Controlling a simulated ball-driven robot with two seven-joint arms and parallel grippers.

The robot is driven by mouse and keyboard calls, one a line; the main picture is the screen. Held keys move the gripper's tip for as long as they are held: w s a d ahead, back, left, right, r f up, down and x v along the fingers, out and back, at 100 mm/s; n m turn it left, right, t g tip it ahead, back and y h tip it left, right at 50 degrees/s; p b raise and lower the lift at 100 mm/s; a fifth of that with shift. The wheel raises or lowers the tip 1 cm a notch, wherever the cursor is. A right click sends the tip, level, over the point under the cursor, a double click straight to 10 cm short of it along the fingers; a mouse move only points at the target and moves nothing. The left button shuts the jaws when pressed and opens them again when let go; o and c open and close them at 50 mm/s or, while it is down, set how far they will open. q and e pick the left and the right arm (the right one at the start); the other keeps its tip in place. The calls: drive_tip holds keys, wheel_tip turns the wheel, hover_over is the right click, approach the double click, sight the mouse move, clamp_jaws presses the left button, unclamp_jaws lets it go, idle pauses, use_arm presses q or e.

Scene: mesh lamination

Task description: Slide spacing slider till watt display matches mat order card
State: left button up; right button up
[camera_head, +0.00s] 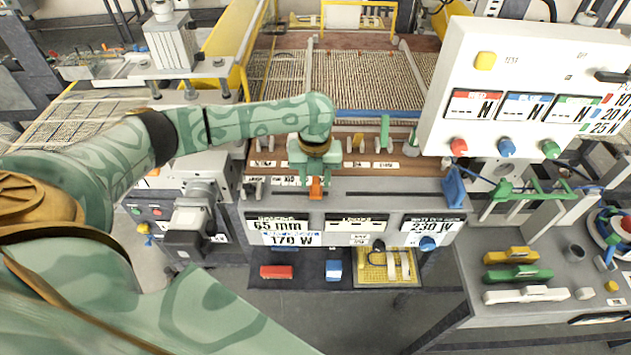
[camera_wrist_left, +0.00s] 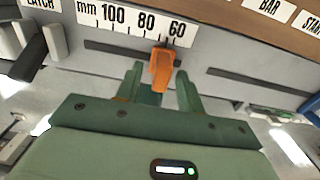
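The orange spacing slider knob (camera_head: 316,189) sits in a slot on the front panel. In the left wrist view the knob (camera_wrist_left: 161,70) is near the 60 end of the mm scale (camera_wrist_left: 135,20). My left gripper (camera_head: 311,180) is over it, its two green fingers apart on either side of the knob's lower end; gaps show. The spacing display (camera_head: 281,225) reads 65 mm. The watt display (camera_head: 430,227) at the right reads 230 W. A card (camera_head: 286,240) below the spacing display reads 170 W; its small print is unreadable.
A blue knob (camera_head: 428,243) sits below the watt display. A dark shelf (camera_head: 305,283) holds a red block (camera_head: 276,272) and a blue block (camera_head: 333,270). A white control box (camera_head: 530,90) stands at right.

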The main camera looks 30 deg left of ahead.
use_arm(q)
drive_tip(key=shift+w+f, duration=0.15)
drive_tip(key=shift+f, duration=0.25)
clamp_jaws()
use_arm(e)
drive_tip(key=shift+s+a, duration=0.1)
drive_tip(key=shift+s, duration=0.8)
